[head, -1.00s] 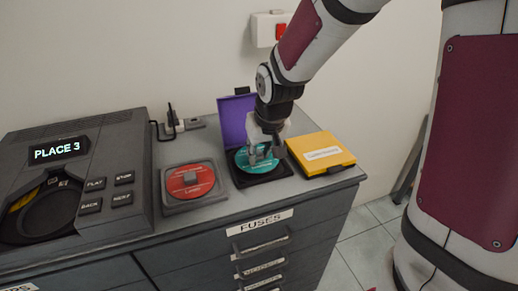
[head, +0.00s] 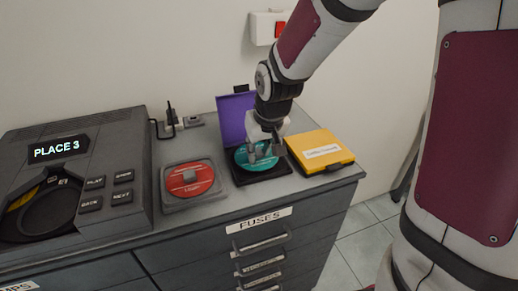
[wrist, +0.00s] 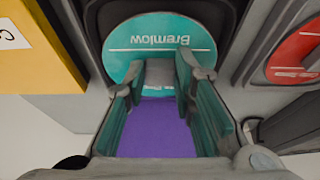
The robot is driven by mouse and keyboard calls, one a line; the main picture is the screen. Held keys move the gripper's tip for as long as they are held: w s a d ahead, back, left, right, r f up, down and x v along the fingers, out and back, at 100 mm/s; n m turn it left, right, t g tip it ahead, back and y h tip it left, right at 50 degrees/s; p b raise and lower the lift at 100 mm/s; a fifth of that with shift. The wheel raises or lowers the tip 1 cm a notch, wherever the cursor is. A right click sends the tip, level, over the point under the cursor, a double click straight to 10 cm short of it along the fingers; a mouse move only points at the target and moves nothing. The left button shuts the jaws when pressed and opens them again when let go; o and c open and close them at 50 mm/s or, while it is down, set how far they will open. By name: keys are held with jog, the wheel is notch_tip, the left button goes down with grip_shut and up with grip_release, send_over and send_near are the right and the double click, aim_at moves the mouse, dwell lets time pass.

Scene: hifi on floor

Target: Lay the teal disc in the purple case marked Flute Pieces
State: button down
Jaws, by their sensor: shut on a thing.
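The teal disc (head: 241,156) lies in or just over the black tray of the open purple case (head: 234,117), whose lid stands up at the back. I cannot tell if the disc touches the tray floor. My gripper (head: 264,152) points down over the disc and is shut on it. In the wrist view the teal disc (wrist: 122,50) reads "Bremlow" upside down, and my gripper (wrist: 165,90) has its fingers at its middle, hiding part of it. The purple lid (wrist: 155,130) shows between the fingers. No marking on the case is readable.
A yellow case (head: 318,148) lies shut right of the purple one. A red disc (head: 190,177) sits in a grey holder at left. A grey player (head: 75,180) showing "PLACE 3" stands further left. The cabinet's front edge has a "FUSES" drawer (head: 260,243).

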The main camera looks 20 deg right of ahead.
jog(key=shift+f+b, duration=0.3)
jog(key=shift+f, duration=0.3)
dwell(0.5)
jog(key=c, duration=1.2)
grip_release()
jog(key=shift+c, duration=0.2)
jog(key=shift+r, duration=0.1)
jog(key=v, duration=1.1)
jog(key=shift+r, duration=0.4)
jog(key=shift+s, duration=0.15)
notch_tip(320, 180, up, 7)
jog(key=p, duration=0.4)
jog(key=shift+p, duration=0.35)
